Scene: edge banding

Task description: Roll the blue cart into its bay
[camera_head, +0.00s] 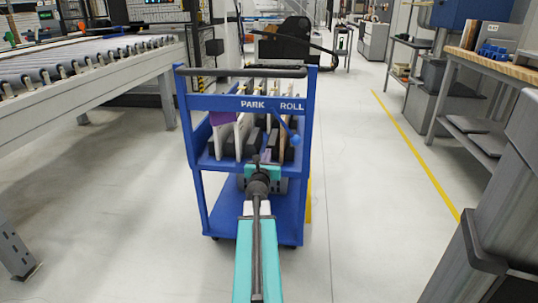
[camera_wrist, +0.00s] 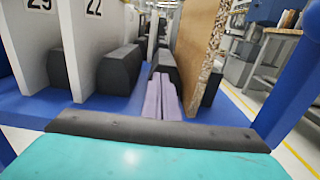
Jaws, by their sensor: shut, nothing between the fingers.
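The blue cart (camera_head: 305,110) stands upright on the floor directly ahead of me in the head view. It has a dark push bar (camera_head: 240,72) on top, a front rail lettered "PARK" and "ROLL", and a blue knob (camera_head: 295,139) at the right. White and wood-coloured panels stand on its upper shelf between dark blocks. My gripper (camera_head: 264,160) is in front of the cart below the lettered rail. In the wrist view its lilac fingers (camera_wrist: 161,96) are shut and empty, pointing in among the panels. I cannot tell whether they touch the cart. No bay is clearly marked in view.
A roller conveyor (camera_head: 80,62) runs along the left. A workbench (camera_head: 500,65) and grey cabinets line the right. A yellow floor line (camera_head: 420,155) runs along the right aisle. A dark machine (camera_head: 285,45) stands behind the cart. Floor is clear on both sides of the cart.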

